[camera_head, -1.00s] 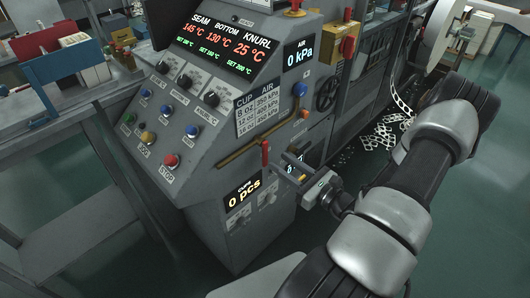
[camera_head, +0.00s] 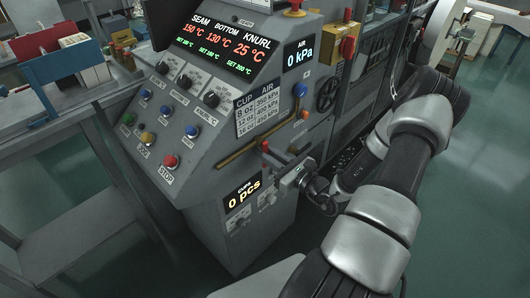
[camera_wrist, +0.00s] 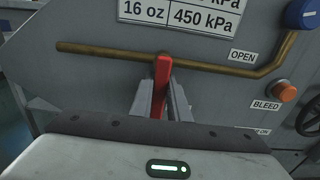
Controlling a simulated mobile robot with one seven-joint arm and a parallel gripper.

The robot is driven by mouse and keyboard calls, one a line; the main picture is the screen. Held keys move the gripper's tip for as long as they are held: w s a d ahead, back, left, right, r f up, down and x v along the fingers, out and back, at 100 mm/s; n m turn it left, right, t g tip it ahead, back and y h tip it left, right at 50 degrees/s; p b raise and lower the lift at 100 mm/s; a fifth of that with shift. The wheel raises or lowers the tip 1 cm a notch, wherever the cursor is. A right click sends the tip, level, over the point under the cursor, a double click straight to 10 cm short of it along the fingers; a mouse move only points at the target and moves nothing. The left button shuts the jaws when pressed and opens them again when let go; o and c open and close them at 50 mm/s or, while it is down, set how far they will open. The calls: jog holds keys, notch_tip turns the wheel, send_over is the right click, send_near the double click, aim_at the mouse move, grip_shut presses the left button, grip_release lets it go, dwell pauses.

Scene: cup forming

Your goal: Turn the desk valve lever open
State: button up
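The red valve lever (camera_wrist: 162,75) hangs straight down from the brass pipe (camera_wrist: 105,48) on the grey machine panel, seen in the wrist view. It lies across the pipe, below it. The "OPEN" label (camera_wrist: 243,56) is to its right. My gripper (camera_wrist: 163,98) has one finger on each side of the lever, close against it, and looks shut on it. In the head view my gripper (camera_head: 284,160) reaches the panel from the right. It partly covers the lever (camera_head: 266,146) there.
An orange "BLEED" button (camera_wrist: 285,90) and a blue knob (camera_wrist: 302,14) are to the right of the lever. A black handwheel (camera_head: 327,95) is on the machine's right side. Open floor (camera_head: 470,220) is at the right.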

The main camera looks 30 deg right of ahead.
jog(key=shift+n, duration=0.3)
grip_shut()
jog(key=d+r+n+b, duration=0.1)
jog(key=n+b, duration=0.2)
jog(key=n, duration=0.2)
jog(key=d+r+n+b, duration=0.1)
jog(key=n+b, duration=0.3)
jog(key=n, duration=0.2)
jog(key=w+r+n+b, duration=0.1)
jog(key=n+b, duration=0.3)
jog(key=n, duration=0.2)
jog(key=shift+d, duration=0.4)
jog(key=shift+r+n, duration=0.1)
jog(key=shift+n, duration=0.2)
jog(key=o, duration=0.8)
grip_release()
jog(key=p+v, duration=0.1)
jog(key=v, duration=1.6)
jog(key=shift+s+d, duration=0.1)
jog(key=shift+s, duration=0.1)
